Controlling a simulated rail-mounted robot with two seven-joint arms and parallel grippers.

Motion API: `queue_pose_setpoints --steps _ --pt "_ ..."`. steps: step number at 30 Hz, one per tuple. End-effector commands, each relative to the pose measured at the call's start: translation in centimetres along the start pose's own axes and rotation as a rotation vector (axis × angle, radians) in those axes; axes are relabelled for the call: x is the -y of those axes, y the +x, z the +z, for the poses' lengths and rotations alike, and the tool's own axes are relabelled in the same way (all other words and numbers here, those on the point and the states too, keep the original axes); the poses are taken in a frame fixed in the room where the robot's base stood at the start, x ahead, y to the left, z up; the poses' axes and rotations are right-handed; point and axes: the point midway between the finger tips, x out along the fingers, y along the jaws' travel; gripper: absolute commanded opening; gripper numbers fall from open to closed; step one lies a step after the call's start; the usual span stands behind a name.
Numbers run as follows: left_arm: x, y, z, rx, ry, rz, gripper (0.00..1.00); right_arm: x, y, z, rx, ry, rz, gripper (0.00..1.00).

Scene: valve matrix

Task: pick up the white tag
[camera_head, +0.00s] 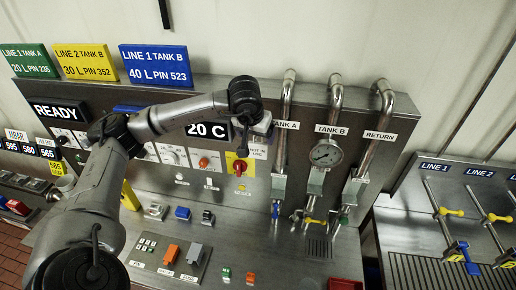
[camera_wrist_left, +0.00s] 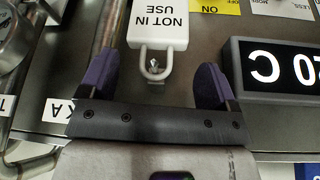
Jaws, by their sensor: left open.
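The white tag (camera_wrist_left: 158,24) reads "NOT IN USE" and appears upside down in the left wrist view. It hangs on the grey panel by a pale shackle, which shows between my fingers in that view. In the head view the tag (camera_head: 258,152) is partly hidden by my left wrist and gripper. My left gripper (camera_wrist_left: 154,80) is open, with one purple-padded finger on each side of the shackle. I see nothing held between the fingers. In the head view the left gripper (camera_head: 262,126) is in front of the upper panel, just above the tag. My right gripper is out of view.
A "20 C" display (camera_head: 207,130) is close to the left of the tag. Pipes (camera_head: 283,130) and a round gauge (camera_head: 326,153) stand to the right. A red knob (camera_head: 239,168) on a yellow plate sits below left. Coloured signs (camera_head: 155,66) line the panel top.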

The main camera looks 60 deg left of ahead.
Motion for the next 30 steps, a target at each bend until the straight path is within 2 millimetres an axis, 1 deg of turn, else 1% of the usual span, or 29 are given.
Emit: queue_pose_setpoints --steps 1,4,13,27,29,30 --pt "0.02 0.50 0.03 0.003 0.000 -0.002 0.83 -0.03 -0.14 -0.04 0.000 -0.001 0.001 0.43" --pt "0.00 1.12 0.04 0.002 0.001 0.000 0.83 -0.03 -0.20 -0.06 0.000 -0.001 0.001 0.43" --pt "-0.02 1.38 0.05 0.000 0.001 0.001 0.82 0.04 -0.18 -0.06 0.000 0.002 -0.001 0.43" --pt "-0.03 1.35 0.05 0.000 0.001 0.001 0.37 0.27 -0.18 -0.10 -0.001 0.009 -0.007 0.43" --pt "-0.03 1.34 0.05 0.000 0.001 0.001 0.32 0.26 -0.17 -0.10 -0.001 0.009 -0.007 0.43" --pt "-0.03 1.34 0.05 0.000 0.001 0.001 0.30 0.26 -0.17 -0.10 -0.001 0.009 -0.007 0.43"
